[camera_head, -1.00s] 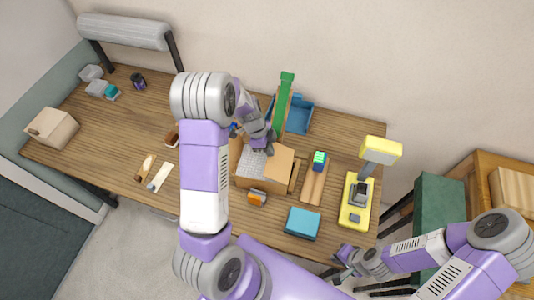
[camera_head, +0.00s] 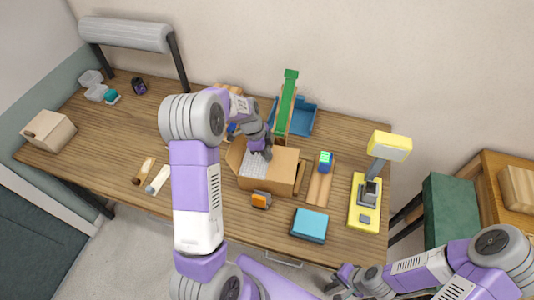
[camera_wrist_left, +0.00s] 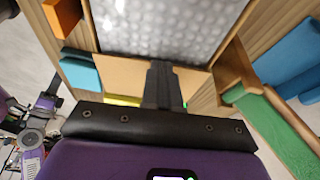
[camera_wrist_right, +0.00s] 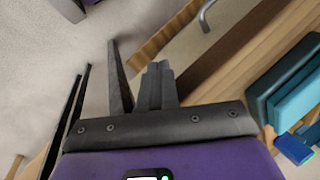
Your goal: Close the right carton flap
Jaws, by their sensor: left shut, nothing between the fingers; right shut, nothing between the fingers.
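The open carton (camera_head: 252,182) stands on the table near the middle of the head view, with bubble wrap (camera_head: 254,166) showing inside. Its right flap (camera_head: 283,168) is a brown panel at the carton's right side; its exact angle is hard to tell. The left flap (camera_head: 236,152) stands out at the left. My left gripper (camera_head: 266,155) is shut and empty, at the carton's back edge beside the right flap. In the left wrist view its fingers (camera_wrist_left: 163,85) overlap a brown panel (camera_wrist_left: 120,74) beside the bubble wrap (camera_wrist_left: 170,25). My right gripper (camera_head: 336,272) is shut and empty, off the table's front edge.
An orange block (camera_head: 261,200) lies in front of the carton.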

